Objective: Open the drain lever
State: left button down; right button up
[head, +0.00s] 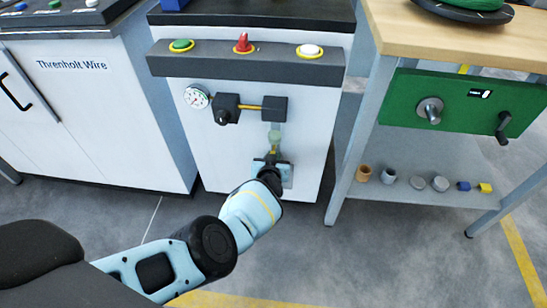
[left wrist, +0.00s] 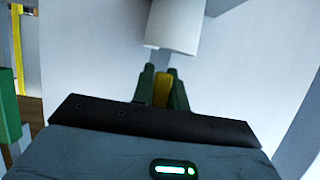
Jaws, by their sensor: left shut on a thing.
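The drain lever is a small yellow piece (left wrist: 162,90) between the two green fingers of my left gripper (left wrist: 162,88) in the left wrist view. The fingers are closed on it from both sides. A bit of yellow shows there above the fingers, and my gripper hides the rest. A pale block (left wrist: 175,25) hangs just beyond the fingertips in the wrist view. My right gripper is not in view.
Above are a pressure gauge (head: 197,97), dark valve blocks (head: 226,108) and a panel with a green button (head: 181,45), red switch (head: 242,43) and white button (head: 309,51). A wooden-topped bench (head: 470,42) stands right. The floor in front is clear.

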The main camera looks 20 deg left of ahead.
pick_arm(q)
jog(key=shift+w+r, duration=0.1)
jog(key=shift+r, duration=0.05)
jog(key=c, duration=1.5)
grip_release()
jog(key=shift+o, duration=0.5)
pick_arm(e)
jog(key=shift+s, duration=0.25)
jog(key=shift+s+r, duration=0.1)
